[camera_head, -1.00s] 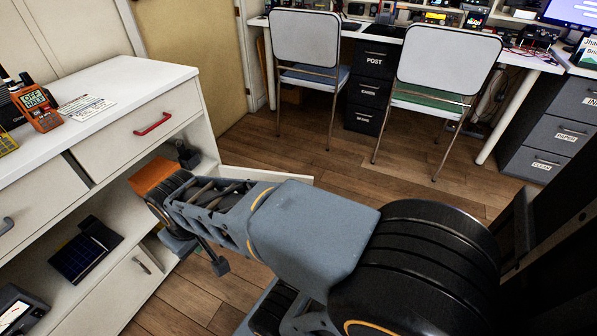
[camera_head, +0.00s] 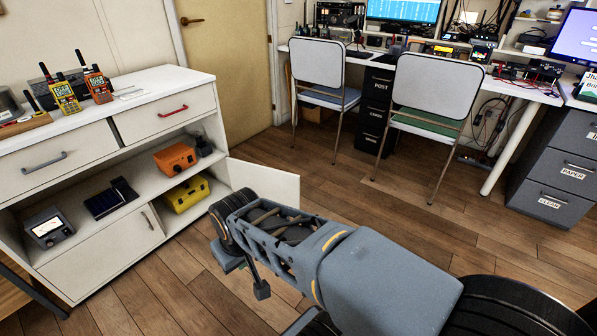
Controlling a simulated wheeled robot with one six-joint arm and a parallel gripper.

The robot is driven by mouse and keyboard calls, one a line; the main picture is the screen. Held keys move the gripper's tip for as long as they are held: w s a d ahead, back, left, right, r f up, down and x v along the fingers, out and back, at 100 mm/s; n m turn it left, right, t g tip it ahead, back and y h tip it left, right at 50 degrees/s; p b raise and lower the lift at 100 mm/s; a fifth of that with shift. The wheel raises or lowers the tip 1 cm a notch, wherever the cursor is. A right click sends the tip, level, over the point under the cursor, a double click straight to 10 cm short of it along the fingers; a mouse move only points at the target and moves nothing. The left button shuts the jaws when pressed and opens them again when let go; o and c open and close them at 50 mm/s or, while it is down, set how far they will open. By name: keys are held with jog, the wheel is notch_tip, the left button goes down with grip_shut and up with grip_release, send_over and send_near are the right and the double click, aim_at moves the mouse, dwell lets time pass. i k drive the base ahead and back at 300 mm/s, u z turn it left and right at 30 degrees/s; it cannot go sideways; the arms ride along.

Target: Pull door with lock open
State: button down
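The white cabinet (camera_head: 150,78) stands on the left. Its lower right door (camera_head: 264,183) is swung out to the right, and the compartment beside it is open. A second lower door (camera_head: 100,247), with a dark handle (camera_head: 147,221), looks shut. I cannot make out a lock on either. A beige room door (camera_head: 228,65) with a brass handle (camera_head: 190,20) is shut at the back. My arm reaches in from the lower right, in front of the open cabinet door. Small dark parts at its end (camera_head: 246,275) may be my gripper; its opening cannot be made out.
An orange box (camera_head: 175,158) and a yellow case (camera_head: 186,194) sit in the cabinet. Radios (camera_head: 66,93) stand on top. Two folding chairs (camera_head: 322,63) (camera_head: 438,82) stand before the desk at the back. Wooden floor (camera_head: 330,190) lies clear between cabinet and chairs.

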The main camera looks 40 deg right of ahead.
aim_at(282, 188)
jog(key=z, duration=0.55)
jog(key=i, duration=0.5)
jog(key=z, duration=0.7)
jog(key=i, duration=1.25)
jog(key=u, duration=0.65)
